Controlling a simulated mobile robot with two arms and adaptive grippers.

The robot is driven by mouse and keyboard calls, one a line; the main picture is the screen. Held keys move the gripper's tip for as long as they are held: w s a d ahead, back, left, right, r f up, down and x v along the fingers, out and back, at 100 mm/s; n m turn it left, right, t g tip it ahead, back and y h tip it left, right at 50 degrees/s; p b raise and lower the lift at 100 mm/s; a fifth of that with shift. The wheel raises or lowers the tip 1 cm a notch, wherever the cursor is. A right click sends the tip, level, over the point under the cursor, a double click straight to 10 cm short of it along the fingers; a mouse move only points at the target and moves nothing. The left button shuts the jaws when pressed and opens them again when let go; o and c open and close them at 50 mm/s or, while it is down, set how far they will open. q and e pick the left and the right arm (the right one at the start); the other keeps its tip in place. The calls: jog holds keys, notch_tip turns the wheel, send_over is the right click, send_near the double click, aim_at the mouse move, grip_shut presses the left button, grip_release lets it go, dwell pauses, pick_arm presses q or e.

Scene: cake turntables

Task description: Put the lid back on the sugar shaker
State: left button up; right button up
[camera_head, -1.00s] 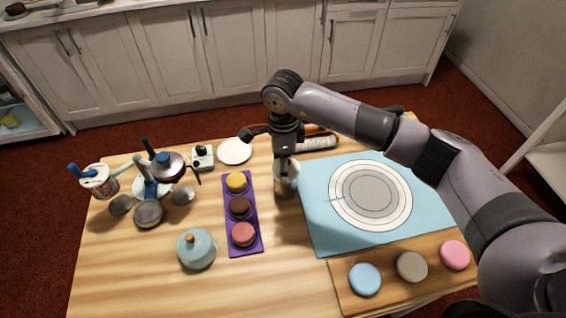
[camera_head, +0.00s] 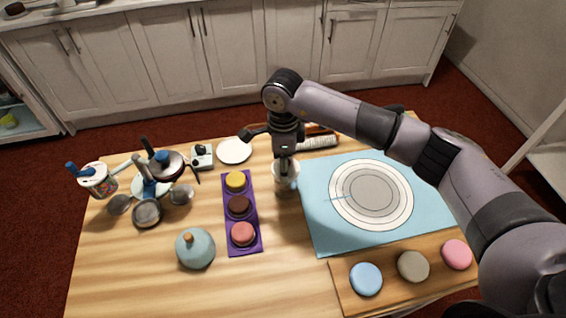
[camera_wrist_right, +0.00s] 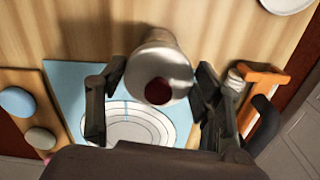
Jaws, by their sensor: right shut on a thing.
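In the right wrist view my right gripper (camera_wrist_right: 157,100) has a finger on each side of a round pale lid with a dark red knob (camera_wrist_right: 158,91). I take the lid to be what it is shut on. The shaker's pale body (camera_wrist_right: 158,42) shows behind the lid, in line with it. I cannot tell whether the lid touches the rim. My left gripper is not in view.
The blue mat (camera_head: 315,232) with a white turntable (camera_head: 340,210) lies to the right. A purple tray (camera_head: 252,215) with three round cakes stands left of the shaker, with a teal dome (camera_head: 195,250) further left. A white plate (camera_head: 234,151) is behind. The front left table is clear.

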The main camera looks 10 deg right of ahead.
jog(key=shift+f+b, duration=0.1)
jog(key=shift+b, duration=0.25)
dwell(0.6)
jog(key=o, duration=0.9)
jog(key=o, duration=0.4)
jog(key=shift+r, duration=0.35)
jog(key=shift+r+p, duration=1.55)
jog(key=shift+r, duration=1.65)
